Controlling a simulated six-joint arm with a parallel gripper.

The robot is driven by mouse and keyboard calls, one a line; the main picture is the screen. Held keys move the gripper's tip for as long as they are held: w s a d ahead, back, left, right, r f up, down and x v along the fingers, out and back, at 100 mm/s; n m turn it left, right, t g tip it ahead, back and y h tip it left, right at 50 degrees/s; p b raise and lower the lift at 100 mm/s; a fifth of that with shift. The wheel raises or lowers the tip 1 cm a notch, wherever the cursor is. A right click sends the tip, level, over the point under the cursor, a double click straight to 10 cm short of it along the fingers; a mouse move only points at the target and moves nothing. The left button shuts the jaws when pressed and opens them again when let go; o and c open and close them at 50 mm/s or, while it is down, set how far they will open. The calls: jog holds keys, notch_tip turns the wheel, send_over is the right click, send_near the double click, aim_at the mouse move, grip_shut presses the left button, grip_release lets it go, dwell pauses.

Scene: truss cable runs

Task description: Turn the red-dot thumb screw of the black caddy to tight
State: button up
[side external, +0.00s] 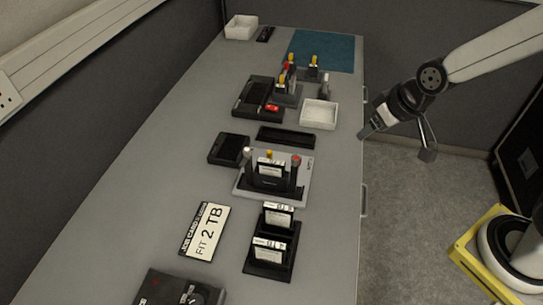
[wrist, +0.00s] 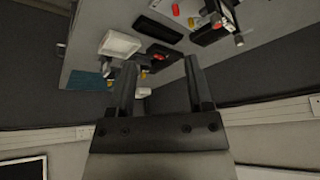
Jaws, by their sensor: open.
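A black caddy (side external: 262,183) stands on a light grey plate (side external: 302,193) at the middle of the table in the side view. It holds a drive with a white label. A red-topped thumb screw (side external: 296,161) rises at its right end, a white-topped one (side external: 246,154) at its left, and a yellow-topped one (side external: 269,154) behind it. The screw's tightness cannot be told. My gripper (side external: 398,142) is open and empty, off the table's right edge and well apart from the caddy. In the wrist view my gripper (wrist: 160,66) shows nothing between its fingers.
A two-slot dock (side external: 268,258) with labelled drives stands nearer the camera, beside a "FIT 2 TB" card (side external: 204,230). Behind the caddy are a dark flat tray (side external: 286,137), a white bin (side external: 319,114) and yellow-topped fixtures near a blue mat (side external: 325,50). The table's left side is mostly clear.

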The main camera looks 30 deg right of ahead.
aim_at(298, 163)
jog(key=w+a+r+t, duration=0.1)
jog(key=w+a+t, duration=0.3)
jog(key=a+t, duration=0.8)
jog(key=shift+t+h, duration=0.4)
jog(key=shift+t, duration=0.1)
jog(key=f, duration=0.9)
jog(key=d+f, duration=0.1)
jog(key=f, duration=0.4)
jog(key=shift+w, duration=0.25)
jog(key=shift+w, duration=0.1)
jog(key=shift+w, duration=3.8)
grip_shut()
